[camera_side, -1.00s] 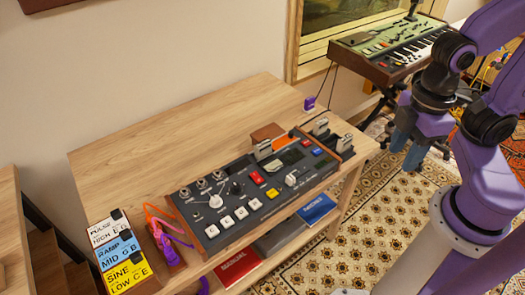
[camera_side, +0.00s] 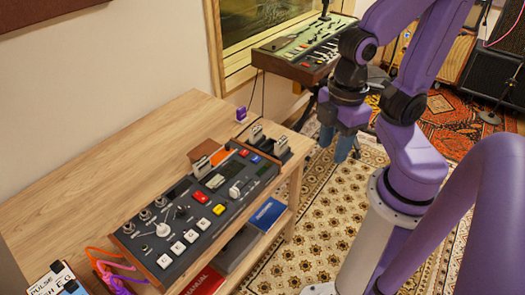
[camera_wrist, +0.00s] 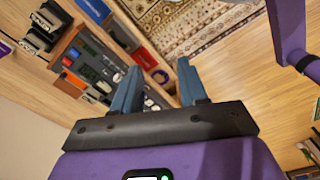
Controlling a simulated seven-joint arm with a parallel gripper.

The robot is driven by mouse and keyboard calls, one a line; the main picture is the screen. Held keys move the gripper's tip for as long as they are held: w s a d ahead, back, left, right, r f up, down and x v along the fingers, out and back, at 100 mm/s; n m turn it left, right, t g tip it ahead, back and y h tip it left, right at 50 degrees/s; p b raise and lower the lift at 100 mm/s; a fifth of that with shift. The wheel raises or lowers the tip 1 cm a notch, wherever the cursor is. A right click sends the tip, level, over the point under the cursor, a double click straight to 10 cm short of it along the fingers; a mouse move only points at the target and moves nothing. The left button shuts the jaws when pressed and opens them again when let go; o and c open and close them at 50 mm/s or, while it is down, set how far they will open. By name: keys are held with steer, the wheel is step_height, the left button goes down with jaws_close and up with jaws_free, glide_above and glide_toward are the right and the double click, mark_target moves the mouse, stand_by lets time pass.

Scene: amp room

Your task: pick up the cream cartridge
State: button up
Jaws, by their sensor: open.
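Several pale-topped dark cartridges are in view, and I cannot tell for sure which is the cream one. In the side view one cartridge (camera_side: 202,167) stands at the back edge of the console (camera_side: 150,262). Two more, a left one (camera_side: 256,134) and a right one (camera_side: 281,146), stand in a dark holder at the console's right end. In the wrist view two cartridges (camera_wrist: 42,24) (camera_wrist: 29,48) show at upper left. My gripper (camera_side: 336,143) is open and empty, off the table's right end, apart from all cartridges. Its two blue fingers (camera_wrist: 160,84) also show in the wrist view.
The wooden table (camera_side: 60,215) has bare room behind the console. A small purple object (camera_side: 241,114) is at its back right corner. Books (camera_side: 268,214) lie on the shelf below. Coloured cables (camera_side: 108,266) are at front left.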

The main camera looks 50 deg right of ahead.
steer(key=shift+o, duration=1)
